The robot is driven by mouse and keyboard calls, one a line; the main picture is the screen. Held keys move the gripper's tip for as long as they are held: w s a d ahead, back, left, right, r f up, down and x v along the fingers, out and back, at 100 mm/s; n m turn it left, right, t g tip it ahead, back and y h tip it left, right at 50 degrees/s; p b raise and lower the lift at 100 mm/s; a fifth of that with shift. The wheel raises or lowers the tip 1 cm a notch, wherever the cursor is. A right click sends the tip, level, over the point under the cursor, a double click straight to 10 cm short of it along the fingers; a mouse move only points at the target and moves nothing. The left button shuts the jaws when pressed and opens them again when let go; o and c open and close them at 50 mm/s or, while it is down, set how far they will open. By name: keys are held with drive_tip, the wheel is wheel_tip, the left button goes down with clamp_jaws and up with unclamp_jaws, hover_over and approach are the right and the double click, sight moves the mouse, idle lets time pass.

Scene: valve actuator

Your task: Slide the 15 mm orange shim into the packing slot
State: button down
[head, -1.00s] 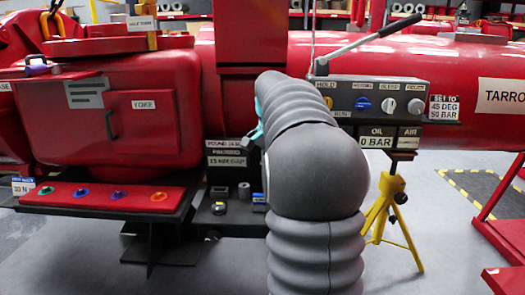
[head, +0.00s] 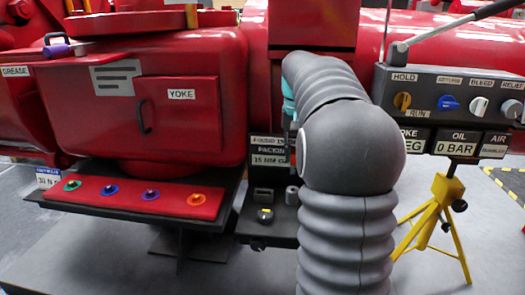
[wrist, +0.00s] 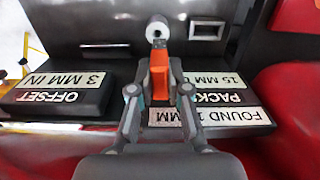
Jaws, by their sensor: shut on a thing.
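In the wrist view the orange shim (wrist: 160,72) stands between the fingertips of my gripper (wrist: 160,88), which is shut on it. Beyond the shim is a grey cylinder (wrist: 157,28) with a dark hole; I cannot tell whether they touch. A rectangular opening with a pale rim (wrist: 207,30), seemingly the packing slot, lies to the right of the shim, apart from it. In the head view a small dark block with a grey top (head: 263,195) stands left of the cylinder (head: 291,195). My arm hides the shim and most of my gripper there.
A raised sign block with PACKING and FOUND labels (wrist: 222,100) and an OFFSET block (wrist: 65,88) flank my gripper. A red tray with several coloured knobs (head: 135,197), the red yoke housing (head: 140,110) and a valve panel (head: 450,95) stand around.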

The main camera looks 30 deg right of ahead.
drive_tip(key=w+a+n, duration=0.1)
drive_tip(key=n, duration=0.3)
drive_tip(key=w+a+n, duration=0.1)
drive_tip(key=a+n, duration=0.1)
drive_tip(key=n, duration=0.3)
drive_tip(key=w+a+n, duration=0.1)
drive_tip(key=a+n, duration=0.1)
drive_tip(key=n, duration=0.2)
drive_tip(key=shift+w+a+f+n+p, duration=0.1)
drive_tip(key=shift+w+f+n+p, duration=0.2)
drive_tip(key=shift+p, duration=0.1)
drive_tip(key=n, duration=0.1)
drive_tip(key=a+n, duration=0.1)
drive_tip(key=w+n, duration=0.1)
drive_tip(key=n, duration=0.1)
drive_tip(key=shift+a+f, duration=0.1)
drive_tip(key=shift+a, duration=0.15)
drive_tip(key=shift+s+d, duration=0.1)
drive_tip(key=shift+f+b, duration=1.55)
drive_tip(key=shift+f, duration=1.3)
drive_tip(key=shift+p, duration=0.8)
drive_tip(key=shift+f+b, duration=0.9)
drive_tip(key=shift+f, duration=0.95)
drive_tip(key=c, duration=1.1)
unclamp_jaws()
